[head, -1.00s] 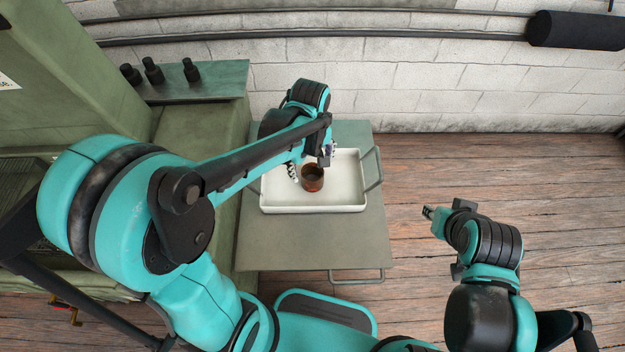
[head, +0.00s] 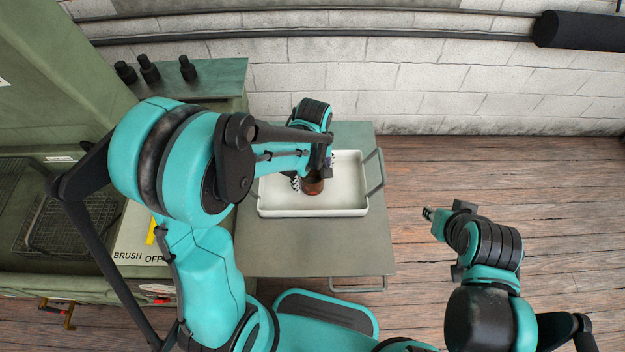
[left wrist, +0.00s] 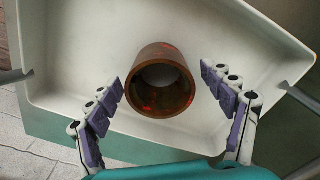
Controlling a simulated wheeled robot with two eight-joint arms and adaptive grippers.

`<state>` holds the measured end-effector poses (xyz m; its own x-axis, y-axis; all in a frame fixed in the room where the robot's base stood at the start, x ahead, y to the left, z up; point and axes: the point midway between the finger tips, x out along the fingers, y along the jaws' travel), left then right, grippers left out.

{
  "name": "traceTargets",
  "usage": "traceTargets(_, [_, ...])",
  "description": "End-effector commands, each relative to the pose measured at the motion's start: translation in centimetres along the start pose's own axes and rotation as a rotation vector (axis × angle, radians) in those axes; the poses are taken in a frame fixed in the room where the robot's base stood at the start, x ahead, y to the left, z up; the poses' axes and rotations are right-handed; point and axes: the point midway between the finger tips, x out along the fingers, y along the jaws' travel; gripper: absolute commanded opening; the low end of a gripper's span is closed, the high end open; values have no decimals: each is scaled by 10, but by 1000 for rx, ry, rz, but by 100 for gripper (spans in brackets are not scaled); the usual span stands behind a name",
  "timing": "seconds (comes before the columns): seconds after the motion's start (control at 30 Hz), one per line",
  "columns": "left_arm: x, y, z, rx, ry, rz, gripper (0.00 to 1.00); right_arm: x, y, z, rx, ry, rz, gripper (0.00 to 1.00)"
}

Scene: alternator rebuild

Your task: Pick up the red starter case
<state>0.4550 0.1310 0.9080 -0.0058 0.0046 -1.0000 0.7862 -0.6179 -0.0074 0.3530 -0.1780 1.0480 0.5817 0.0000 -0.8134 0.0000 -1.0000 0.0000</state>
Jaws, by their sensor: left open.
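The starter case (left wrist: 160,107) is a short hollow cylinder, rusty brown with red patches, standing in a white tray (left wrist: 70,60). In the head view the case (head: 313,187) is partly hidden behind my left gripper. My left gripper (left wrist: 168,93) is open in the left wrist view, with its purple-padded fingers on either side of the case and gaps between them and it. In the head view the left gripper (head: 312,177) is low over the tray. My right gripper (head: 428,213) is over the wooden floor, right of the cart, too small to tell open or shut.
The tray sits on a grey-green cart (head: 300,250) with metal handles. A green washing cabinet (head: 50,230) with wire baskets stands at left. Several black bottles (head: 149,68) stand on a shelf behind it. The brick wall is at the back, and the floor at right is clear.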

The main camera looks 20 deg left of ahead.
Motion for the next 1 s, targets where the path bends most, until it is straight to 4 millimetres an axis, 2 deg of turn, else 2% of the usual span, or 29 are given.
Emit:
traceTargets(0.03, [0,0,0,0,0,0,74,0,0,0,0,0,0,30])
traceTargets(0.3, [0,0,0,0,0,0,2,0,0,0,0,0,0,30])
traceTargets(0.33, [-1,0,0,0,0,0,0,0,0,0,0,0,0,30])
traceTargets(0.67, [-5,0,0,0,0,0,0,-2,0,-1,0,0,0,30])
traceTargets(0.87, [-24,0,0,0,0,0,0,-9,0,-6,0,0,0,30])
traceTargets(1.0, [-46,0,0,0,0,0,0,-17,0,-12,0,0,0,30])
